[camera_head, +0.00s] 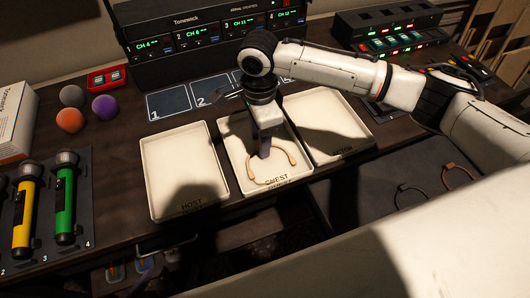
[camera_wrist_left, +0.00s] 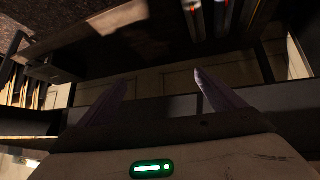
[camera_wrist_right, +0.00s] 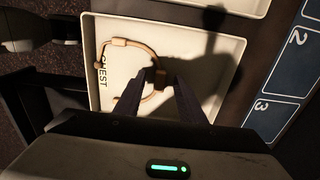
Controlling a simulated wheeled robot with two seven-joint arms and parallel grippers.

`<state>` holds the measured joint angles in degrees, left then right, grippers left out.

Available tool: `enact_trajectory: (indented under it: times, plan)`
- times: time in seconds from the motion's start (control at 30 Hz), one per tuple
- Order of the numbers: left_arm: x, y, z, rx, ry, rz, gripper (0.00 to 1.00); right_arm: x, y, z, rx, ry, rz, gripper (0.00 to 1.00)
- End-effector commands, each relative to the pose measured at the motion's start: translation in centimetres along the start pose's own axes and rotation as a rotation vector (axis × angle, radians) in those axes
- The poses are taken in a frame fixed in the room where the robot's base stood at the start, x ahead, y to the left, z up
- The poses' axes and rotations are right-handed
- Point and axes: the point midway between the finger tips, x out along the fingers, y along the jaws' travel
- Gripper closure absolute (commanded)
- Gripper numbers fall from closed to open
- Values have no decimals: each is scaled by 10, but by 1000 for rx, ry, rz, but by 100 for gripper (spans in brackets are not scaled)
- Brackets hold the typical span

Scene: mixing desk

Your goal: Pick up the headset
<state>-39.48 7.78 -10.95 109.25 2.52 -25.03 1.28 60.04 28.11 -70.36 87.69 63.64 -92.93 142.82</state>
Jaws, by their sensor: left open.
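A tan headset (camera_head: 290,152) lies in the tray marked GUEST (camera_head: 230,145). In the right wrist view the headset (camera_wrist_right: 137,46) is a tan loop with a dark part at its near side. My right gripper (camera_head: 264,150) points down into this tray, over the headset. Its two fingers (camera_wrist_right: 158,78) stand on either side of the dark part, closer together than fully open; whether they touch it is unclear. My left gripper (camera_wrist_left: 160,80) shows only in its own wrist view, fingers apart and empty, facing a dim area.
The HOST tray (camera_head: 170,170) is to the left and another tray (camera_head: 330,105) to the right, both empty. Yellow (camera_head: 24,215) and green (camera_head: 65,205) handheld devices stand at the left. Foam balls (camera_head: 70,119) lie behind. A receiver rack (camera_head: 205,45) stands at the back.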

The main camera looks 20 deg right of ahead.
Motion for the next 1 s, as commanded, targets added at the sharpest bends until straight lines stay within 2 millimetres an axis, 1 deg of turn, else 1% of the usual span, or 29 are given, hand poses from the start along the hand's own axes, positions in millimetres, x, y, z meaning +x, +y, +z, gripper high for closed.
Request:
enact_trajectory:
  times: [0.17, 0.2, 0.27, 0.4, 0.67, 0.77, 0.87, 1.0]
  plan:
    - [1, -1, -7, 2, 13, -1, 12, 1, 0, 0, 0, 0, 0, 64]
    - [1, -1, -8, 2, 14, -1, 12, 1, 0, 0, 0, 1, 0, 66]
    - [1, -1, -8, 2, 15, -1, 12, 1, 0, 0, 0, 1, 0, 76]
    - [1, -1, -8, 2, 15, -1, 12, 0, 0, 0, 0, 1, 0, 100]
    - [1, -1, -6, 2, 12, -1, 12, 0, 0, 0, 0, 1, 0, 100]
    - [0, 0, -5, 1, 9, 0, 12, -5, 0, 0, 0, 0, -1, 100]
    - [-1, 0, -4, 1, 7, 0, 12, -19, -1, 0, 0, -1, -2, 100]
    - [-2, 0, -4, 1, 5, 0, 12, -48, -1, 0, -1, -1, -4, 100]
